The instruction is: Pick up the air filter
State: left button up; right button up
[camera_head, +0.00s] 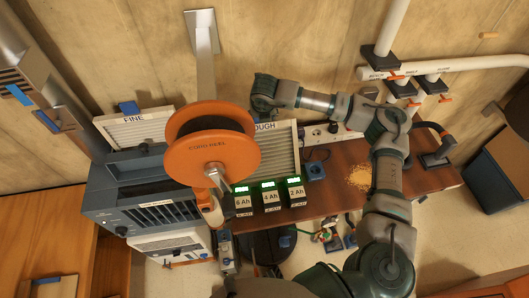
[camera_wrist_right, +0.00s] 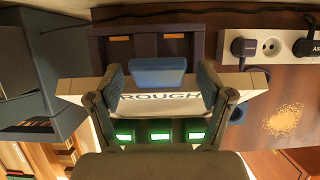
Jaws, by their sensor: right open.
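Two white-framed filter panels with labels stand behind the bench things in the head view. The FINE filter (camera_head: 136,130) is at left with a blue tab on top. The ROUGH filter (camera_head: 285,145) is right of it, partly hidden by the orange reel. In the right wrist view the ROUGH filter (camera_wrist_right: 240,82) lies across the picture, and its blue tab (camera_wrist_right: 158,70) shows between the fingers. My right gripper (camera_wrist_right: 160,85) is open, one finger each side of the tab; contact cannot be told. My left gripper is not in view.
The orange cord reel (camera_head: 205,158) hangs in front of the filters. Several batteries (camera_head: 269,197) with green displays stand below the ROUGH filter. A blue-grey machine (camera_head: 140,205) is at left. A power strip (camera_head: 325,133) and sawdust (camera_head: 359,177) are at right.

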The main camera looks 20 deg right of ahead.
jog(key=c, duration=1.3)
jog(key=shift+o, duration=0.2)
